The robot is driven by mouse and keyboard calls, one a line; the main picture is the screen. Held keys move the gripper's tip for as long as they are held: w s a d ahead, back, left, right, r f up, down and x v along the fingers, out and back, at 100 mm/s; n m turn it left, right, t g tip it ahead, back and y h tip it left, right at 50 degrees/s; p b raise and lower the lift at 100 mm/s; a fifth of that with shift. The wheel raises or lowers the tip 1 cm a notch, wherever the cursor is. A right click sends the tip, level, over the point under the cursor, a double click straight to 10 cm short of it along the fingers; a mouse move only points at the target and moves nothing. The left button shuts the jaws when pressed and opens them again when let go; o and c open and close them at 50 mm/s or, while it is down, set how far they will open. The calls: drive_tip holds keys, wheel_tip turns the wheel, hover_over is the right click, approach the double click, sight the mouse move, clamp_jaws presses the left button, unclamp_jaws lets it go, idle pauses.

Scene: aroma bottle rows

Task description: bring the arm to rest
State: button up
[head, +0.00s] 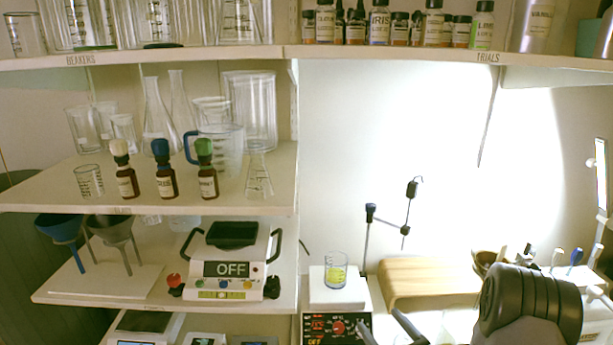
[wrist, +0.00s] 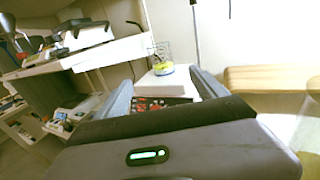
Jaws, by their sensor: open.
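My gripper shows in the wrist view (wrist: 163,88) with its two grey fingers spread apart and nothing between them. Beyond the fingers is a hotplate with a red and black control panel (wrist: 160,104). In the head view, part of my arm is at the lower right, and finger-like dark parts of my gripper (head: 400,325) show at the bottom edge, right of the hotplate panel (head: 337,328). A beaker with yellow liquid (head: 336,271) stands on the white hotplate top, and it also shows in the wrist view (wrist: 162,66).
Three brown dropper bottles with white (head: 125,170), blue (head: 163,169) and green (head: 206,169) tops stand in a row on the middle shelf (head: 60,195). A balance reading OFF (head: 229,262) is on the shelf below. A wooden block (head: 425,278) lies right of the hotplate.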

drive_tip(key=s+a+r+n+g+y, duration=0.2)
drive_tip(key=a+r+n+g+y, duration=0.2)
drive_tip(key=a+r+n+y, duration=0.4)
drive_tip(key=s+a+r+n+g, duration=0.7)
drive_tip(key=s+a+g, duration=0.1)
drive_tip(key=s+a, duration=0.3)
drive_tip(key=s+d+r+n+g+h, duration=0.1)
drive_tip(key=s+d+n+g+h, duration=0.2)
drive_tip(key=s+n+h, duration=0.9)
drive_tip(key=s+d+r+t+b, duration=0.1)
drive_tip(key=s+d+r+t, duration=0.2)
drive_tip(key=d, duration=0.4)
drive_tip(key=shift+s+t+h, duration=0.25)
drive_tip(key=shift+t+h, duration=0.15)
drive_tip(key=shift+t, duration=0.2)
